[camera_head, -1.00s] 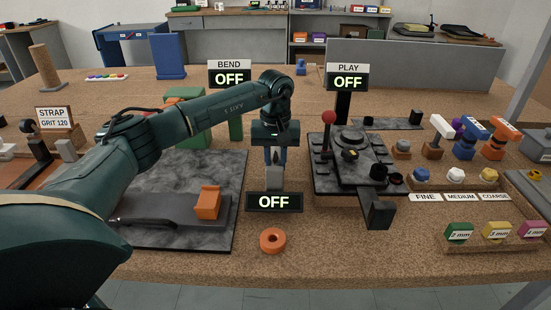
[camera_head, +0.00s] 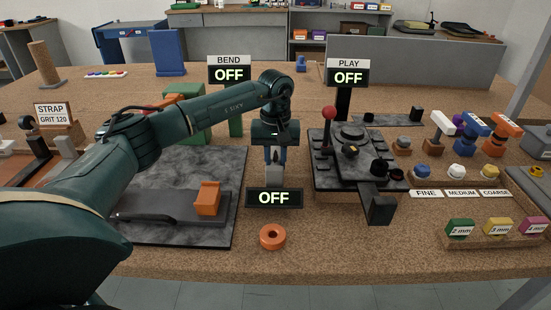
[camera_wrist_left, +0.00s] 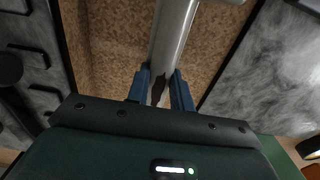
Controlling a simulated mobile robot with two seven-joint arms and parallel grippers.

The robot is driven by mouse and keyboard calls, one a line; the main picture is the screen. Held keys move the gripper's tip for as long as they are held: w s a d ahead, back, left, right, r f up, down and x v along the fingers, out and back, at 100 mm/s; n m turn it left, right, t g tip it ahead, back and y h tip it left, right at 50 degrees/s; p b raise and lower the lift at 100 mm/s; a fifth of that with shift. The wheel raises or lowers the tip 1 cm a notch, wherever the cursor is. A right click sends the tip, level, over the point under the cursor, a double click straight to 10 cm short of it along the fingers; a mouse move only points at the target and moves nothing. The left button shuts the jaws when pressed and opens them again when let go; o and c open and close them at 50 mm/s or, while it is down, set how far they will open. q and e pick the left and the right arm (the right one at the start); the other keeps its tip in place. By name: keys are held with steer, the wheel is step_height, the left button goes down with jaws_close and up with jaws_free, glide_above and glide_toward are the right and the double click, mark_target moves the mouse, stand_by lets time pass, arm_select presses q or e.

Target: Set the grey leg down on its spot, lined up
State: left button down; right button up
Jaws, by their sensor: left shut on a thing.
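My left gripper (camera_head: 275,155) points down over the cork-coloured bench, in the gap between the grey marbled slab and the black fixture. It is shut on the grey leg (camera_wrist_left: 173,40), a smooth grey bar that runs between the blue fingers (camera_wrist_left: 161,92) and away to the top of the left wrist view. In the head view the grey leg (camera_head: 274,173) shows as a short pale piece below the fingers, its lower part hidden behind the front OFF sign (camera_head: 274,198). I cannot tell whether it touches the bench. No marked spot is visible. My right gripper is not in view.
The marbled slab (camera_head: 190,168) with an orange block (camera_head: 207,198) lies left. The black fixture (camera_head: 355,175) with a red-knobbed lever (camera_head: 328,113) stands close right. An orange ring (camera_head: 273,237) lies in front. Cork bench is clear around the ring.

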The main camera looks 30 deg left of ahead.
arm_select(q)
steer(key=c, duration=1.1)
jaws_free()
steer(key=shift+f, duration=0.1)
steer(key=shift+c, duration=0.2)
step_height(320, 180, up, 13)
